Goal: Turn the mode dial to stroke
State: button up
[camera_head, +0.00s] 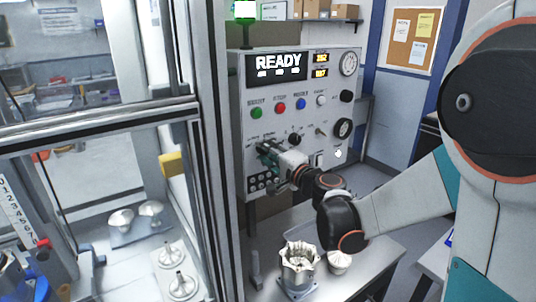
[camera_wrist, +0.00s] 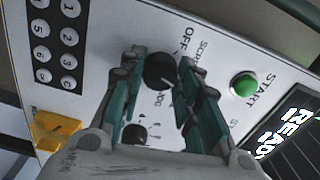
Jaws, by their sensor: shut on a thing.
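The black mode dial (camera_wrist: 160,70) sits on the pale control panel between my fingers in the wrist view. Printed labels around it include OFF and JOG; others are partly covered by my fingers. I cannot clearly tell which label the dial points to. My gripper (camera_wrist: 159,72) is shut on the dial, with a green-padded finger on either side. In the head view my gripper (camera_head: 266,153) reaches the lower left of the control panel (camera_head: 285,112) and hides the dial there.
The panel shows READY on a display (camera_head: 278,66). A green button (camera_head: 256,113), a red button (camera_head: 280,107), a blue button (camera_head: 301,103) and a keypad (camera_head: 262,182) surround the dial area. A metal housing (camera_head: 298,272) stands on the bench below. A glazed frame (camera_head: 207,150) stands close left.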

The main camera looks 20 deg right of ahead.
jog(key=shift+m, duration=0.6)
jog(key=o, duration=1.1)
jog(key=v, duration=1.2)
